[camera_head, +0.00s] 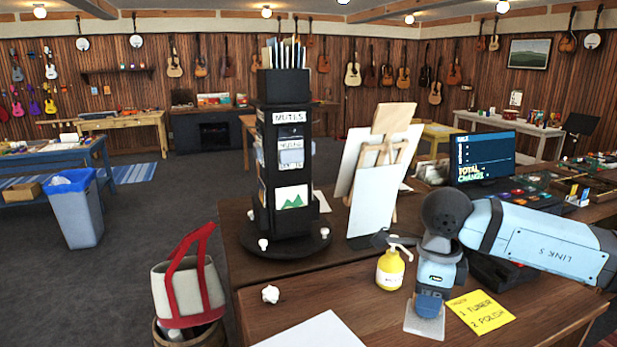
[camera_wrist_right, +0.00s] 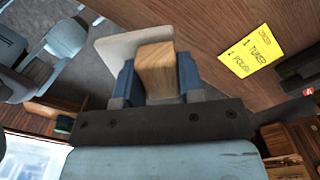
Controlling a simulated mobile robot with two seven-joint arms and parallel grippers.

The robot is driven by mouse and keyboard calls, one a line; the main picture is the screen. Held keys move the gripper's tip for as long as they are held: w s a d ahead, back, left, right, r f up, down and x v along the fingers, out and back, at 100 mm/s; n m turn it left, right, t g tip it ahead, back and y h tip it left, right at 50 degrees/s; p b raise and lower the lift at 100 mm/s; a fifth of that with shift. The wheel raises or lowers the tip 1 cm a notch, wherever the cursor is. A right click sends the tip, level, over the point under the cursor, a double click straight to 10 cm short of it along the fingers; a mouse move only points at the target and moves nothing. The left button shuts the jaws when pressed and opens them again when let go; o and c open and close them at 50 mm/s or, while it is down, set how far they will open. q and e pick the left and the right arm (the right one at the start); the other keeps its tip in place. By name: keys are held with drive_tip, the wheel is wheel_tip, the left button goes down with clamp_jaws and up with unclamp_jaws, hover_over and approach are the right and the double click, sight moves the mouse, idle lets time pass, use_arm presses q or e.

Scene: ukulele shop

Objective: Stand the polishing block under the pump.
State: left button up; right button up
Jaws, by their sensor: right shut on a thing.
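My right gripper (camera_head: 430,306) is over the counter, pointing down. In the right wrist view its blue fingers (camera_wrist_right: 158,78) are shut on a wooden block (camera_wrist_right: 156,68), which I take for the polishing block. A pale grey flat pad (camera_head: 425,322) shows beneath the gripper and also in the wrist view (camera_wrist_right: 118,46); I cannot tell whether it is part of the block. The yellow pump bottle (camera_head: 390,271) with a white pump head stands upright on the counter, just left of my right gripper and apart from the block. My left gripper is not in view.
A yellow note (camera_head: 481,312) lies right of the gripper. A black display tower (camera_head: 287,160), an easel board (camera_head: 372,200) and a monitor (camera_head: 485,158) stand behind.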

sight(444, 314)
drive_tip(key=n, duration=0.2)
drive_tip(key=f+n, duration=0.1)
drive_tip(key=n, duration=0.1)
drive_tip(key=d+n+p, duration=0.1)
drive_tip(key=n, duration=0.1)
drive_tip(key=shift+s+f+n, duration=0.25)
drive_tip(key=shift+n, duration=0.15)
drive_tip(key=n, duration=0.2)
drive_tip(key=f+n, duration=0.1)
drive_tip(key=n, duration=0.1)
drive_tip(key=shift+s+d, duration=0.2)
drive_tip(key=shift+d, duration=0.15)
drive_tip(key=n, duration=0.2)
drive_tip(key=f+n, duration=0.1)
drive_tip(key=n, duration=0.1)
drive_tip(key=d+n+p, duration=0.1)
drive_tip(key=n, duration=0.1)
drive_tip(key=shift+s+f, duration=0.15)
drive_tip(key=shift+s, duration=0.2)
drive_tip(key=n, duration=0.2)
drive_tip(key=f+n, duration=0.1)
drive_tip(key=n, duration=0.1)
drive_tip(key=d+n, duration=0.1)
drive_tip(key=shift+s+f+n+p, duration=0.15)
drive_tip(key=shift+s+n+p, duration=0.15)
drive_tip(key=shift+n+p, duration=0.1)
drive_tip(key=shift+a, duration=0.1)
